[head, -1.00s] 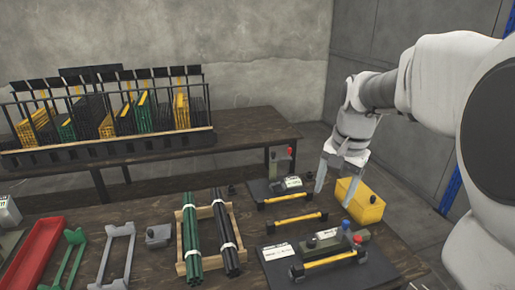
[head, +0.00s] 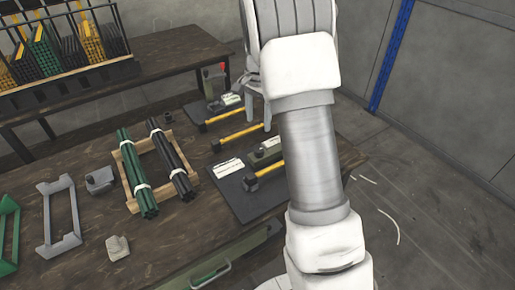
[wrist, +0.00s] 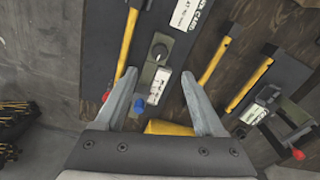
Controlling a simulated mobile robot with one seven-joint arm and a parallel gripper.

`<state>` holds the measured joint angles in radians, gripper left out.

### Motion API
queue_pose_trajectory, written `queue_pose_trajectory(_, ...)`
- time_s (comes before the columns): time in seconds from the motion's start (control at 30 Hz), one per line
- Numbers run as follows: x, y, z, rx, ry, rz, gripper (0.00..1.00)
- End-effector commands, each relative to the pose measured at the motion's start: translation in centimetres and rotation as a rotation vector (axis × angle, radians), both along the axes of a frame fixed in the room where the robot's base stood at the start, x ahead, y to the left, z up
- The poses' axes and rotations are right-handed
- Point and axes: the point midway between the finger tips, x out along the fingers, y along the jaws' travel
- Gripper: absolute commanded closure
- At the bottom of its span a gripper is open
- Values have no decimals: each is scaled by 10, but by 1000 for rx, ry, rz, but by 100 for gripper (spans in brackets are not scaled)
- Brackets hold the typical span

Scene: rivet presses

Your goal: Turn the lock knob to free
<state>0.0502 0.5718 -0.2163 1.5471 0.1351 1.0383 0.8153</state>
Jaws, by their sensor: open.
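In the wrist view, the near press (wrist: 151,84) is a grey-green body on a dark plate. It carries a round black knob (wrist: 160,53) with a pale mark, which looks like the lock knob; its setting cannot be read. A blue knob (wrist: 140,105) and a red knob (wrist: 105,97) are close by. My gripper (wrist: 161,77) is open and empty, its fingers spread over the press, with the black knob just beyond the tips. In the head view, the near press (head: 266,153) is partly hidden by my arm.
A second press (wrist: 272,108) stands to the right in the wrist view. Yellow handled bars (head: 236,138) lie by the presses. A yellow bin (wrist: 168,127) is below my fingers. A wooden cradle (head: 130,178) holds green and black rods.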

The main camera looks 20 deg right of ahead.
Motion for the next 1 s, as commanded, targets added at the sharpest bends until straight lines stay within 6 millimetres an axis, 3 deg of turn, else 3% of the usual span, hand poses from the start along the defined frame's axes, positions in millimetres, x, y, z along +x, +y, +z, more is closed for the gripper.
queue_pose_trajectory(0.2, -1, 0, -52, 1, 4, 0, 29)
queue_pose_trajectory(0.5, -1, 0, -105, 0, 1, 0, 29)
queue_pose_trajectory(0.7, 0, 0, -118, 0, 0, 1, 29)
queue_pose_trajectory(1.0, 0, 0, -119, 0, -1, 1, 31)
